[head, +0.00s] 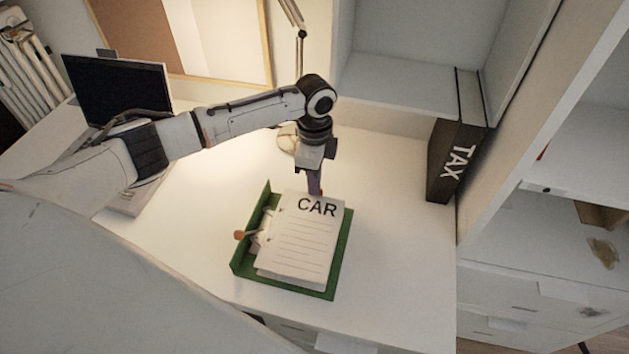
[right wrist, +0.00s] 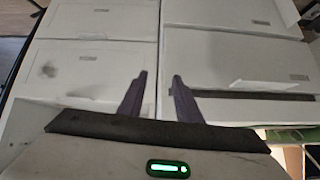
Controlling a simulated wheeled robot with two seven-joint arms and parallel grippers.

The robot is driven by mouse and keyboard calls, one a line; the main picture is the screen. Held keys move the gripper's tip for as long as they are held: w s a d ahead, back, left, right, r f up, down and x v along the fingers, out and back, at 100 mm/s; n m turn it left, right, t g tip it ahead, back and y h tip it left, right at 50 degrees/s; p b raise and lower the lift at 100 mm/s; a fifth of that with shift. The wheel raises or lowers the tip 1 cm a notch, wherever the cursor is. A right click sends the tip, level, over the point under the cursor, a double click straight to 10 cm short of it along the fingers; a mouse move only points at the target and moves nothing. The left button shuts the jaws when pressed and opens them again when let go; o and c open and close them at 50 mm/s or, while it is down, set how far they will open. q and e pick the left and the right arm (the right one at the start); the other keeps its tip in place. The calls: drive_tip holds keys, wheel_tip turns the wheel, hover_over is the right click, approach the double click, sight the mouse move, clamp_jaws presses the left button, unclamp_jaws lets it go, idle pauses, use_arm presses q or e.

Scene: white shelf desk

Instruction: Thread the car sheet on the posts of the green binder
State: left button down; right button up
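The green binder (head: 342,255) lies open on the white desk, its raised spine edge at the left. The car sheet (head: 297,240), white with "CAR" at its far end and ruled lines, lies over the binder. Its left edge is beside the metal posts (head: 262,234); I cannot tell whether the posts pass through its holes. My left gripper (head: 315,190) points down at the far edge of the sheet, its fingers close together and seemingly pinching that edge. My right gripper (right wrist: 158,80) is open and empty in the right wrist view, in front of white drawers.
A dark TAX binder (head: 455,163) stands at the right by the shelf. A laptop (head: 118,88) and a lamp (head: 286,139) are behind. The desk right of the green binder is clear.

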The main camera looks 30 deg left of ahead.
use_arm(q)
drive_tip(key=shift+f, duration=0.3)
idle(0.6)
drive_tip(key=shift+f+b, duration=0.55)
drive_tip(key=shift+f, duration=0.75)
idle(1.7)
drive_tip(key=c, duration=1.9)
unclamp_jaws()
wheel_tip(320, 180, up, 10)
drive_tip(key=shift+r, duration=0.15)
